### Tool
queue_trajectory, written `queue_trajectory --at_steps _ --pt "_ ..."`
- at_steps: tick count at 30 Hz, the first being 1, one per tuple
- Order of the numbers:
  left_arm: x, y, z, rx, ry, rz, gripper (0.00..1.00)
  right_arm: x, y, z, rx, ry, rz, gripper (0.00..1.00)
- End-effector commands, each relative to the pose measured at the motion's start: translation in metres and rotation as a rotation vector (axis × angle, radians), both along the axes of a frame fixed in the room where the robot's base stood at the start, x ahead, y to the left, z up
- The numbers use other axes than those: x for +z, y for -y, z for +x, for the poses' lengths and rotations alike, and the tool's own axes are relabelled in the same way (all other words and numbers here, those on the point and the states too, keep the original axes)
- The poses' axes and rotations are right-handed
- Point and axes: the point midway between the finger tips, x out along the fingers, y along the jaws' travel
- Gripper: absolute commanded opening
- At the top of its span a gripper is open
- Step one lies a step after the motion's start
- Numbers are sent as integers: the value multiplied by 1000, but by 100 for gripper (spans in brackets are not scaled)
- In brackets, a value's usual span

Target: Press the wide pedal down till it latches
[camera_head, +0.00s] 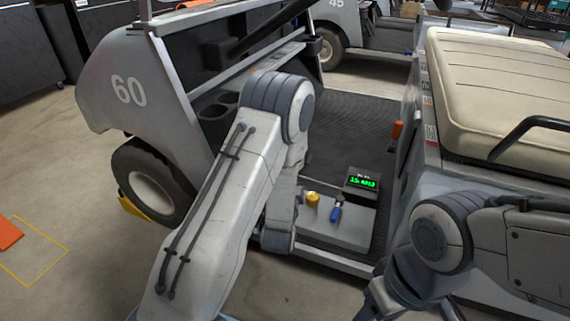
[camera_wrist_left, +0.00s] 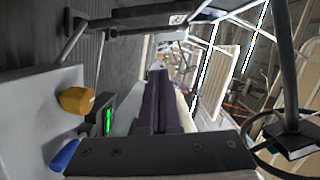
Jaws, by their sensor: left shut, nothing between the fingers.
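I cannot clearly pick out the wide pedal in either view; my left arm covers part of the cart's footwell in the head view. In the left wrist view, dark bars on thin metal rods (camera_wrist_left: 100,52) stand near the dark floor mat, but I cannot tell whether they belong to the pedal. My left gripper (camera_wrist_left: 158,74) is shut and empty, its dark fingers side by side in the left wrist view. In the head view it is hidden behind my arm. My right arm is at the lower right of the head view, its fingertips not visible.
A light panel (camera_head: 345,227) on the cart floor carries a yellow knob (camera_head: 313,200), a blue handle (camera_head: 336,212) and a green-lit display (camera_head: 362,183). The ribbed floor mat (camera_head: 350,135) is bare beyond. A beige seat (camera_head: 500,85) stands right; the cart's front body (camera_head: 135,90), left.

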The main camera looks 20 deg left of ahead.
Motion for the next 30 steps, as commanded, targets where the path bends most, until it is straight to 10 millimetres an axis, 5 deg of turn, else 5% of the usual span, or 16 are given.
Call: queue_trajectory --at_steps 14,27,30 --pt "-1 -2 9 2 8 3 0 -4 0 0 0 1 1 60" --pt "-9 -20 94 3 10 3 0 -40 0 0 0 0 0 60" --pt "-14 -35 99 6 6 5 0 -51 0 0 0 0 0 60"
